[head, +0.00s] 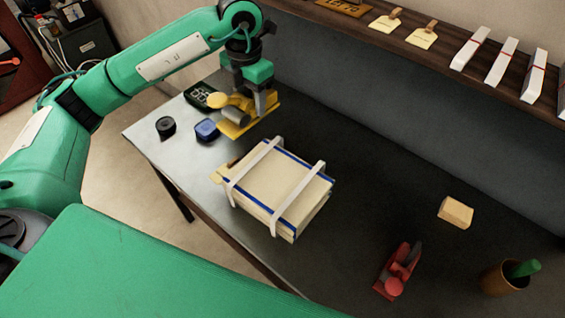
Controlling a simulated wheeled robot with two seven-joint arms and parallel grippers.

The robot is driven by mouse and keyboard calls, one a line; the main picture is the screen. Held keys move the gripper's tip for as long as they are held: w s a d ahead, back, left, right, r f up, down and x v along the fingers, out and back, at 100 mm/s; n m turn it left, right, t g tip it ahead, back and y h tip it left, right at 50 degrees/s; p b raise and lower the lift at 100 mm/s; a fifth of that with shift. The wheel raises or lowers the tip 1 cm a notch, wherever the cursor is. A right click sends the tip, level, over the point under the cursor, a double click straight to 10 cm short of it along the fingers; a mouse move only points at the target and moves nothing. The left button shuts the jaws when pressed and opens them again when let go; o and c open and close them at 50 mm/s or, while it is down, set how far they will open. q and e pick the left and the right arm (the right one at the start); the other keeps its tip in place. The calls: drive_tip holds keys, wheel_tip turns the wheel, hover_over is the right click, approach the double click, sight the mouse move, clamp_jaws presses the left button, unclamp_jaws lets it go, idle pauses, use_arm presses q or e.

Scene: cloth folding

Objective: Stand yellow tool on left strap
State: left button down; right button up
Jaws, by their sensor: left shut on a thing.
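The yellow tool (240,124) has a flat base, a round yellow knob and a grey cylinder on top. My left gripper (262,104) comes down from above and is shut on the yellow tool. The tool is behind and above-left of the strapped stack in the picture; its gap to the table is hard to judge. The pale stack (275,186) with blue edges lies on the table, with two white straps around it. The left strap (252,172) and the right strap (300,192) run across its top. My right gripper is not in view.
A blue object (206,130), a black roll (166,127) and a dark device with a display (200,95) are near the tool. A red tool (396,272), a wooden block (455,212) and a brown cup (503,278) stand right. The dark table (365,180) is clear between.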

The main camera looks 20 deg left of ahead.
use_arm(q)
drive_tip(key=shift+w+f, duration=0.1)
drive_tip(key=shift+f, duration=0.1)
wheel_tip(320, 180, down, 19)
drive_tip(key=p, duration=0.5)
drive_tip(key=shift+f+p, duration=0.15)
drive_tip(key=shift+p, duration=0.25)
drive_tip(key=c, duration=0.7)
unclamp_jaws()
drive_tip(key=shift+f, duration=0.15)
drive_tip(key=shift+o, duration=0.3)
drive_tip(key=shift+s, duration=0.2)
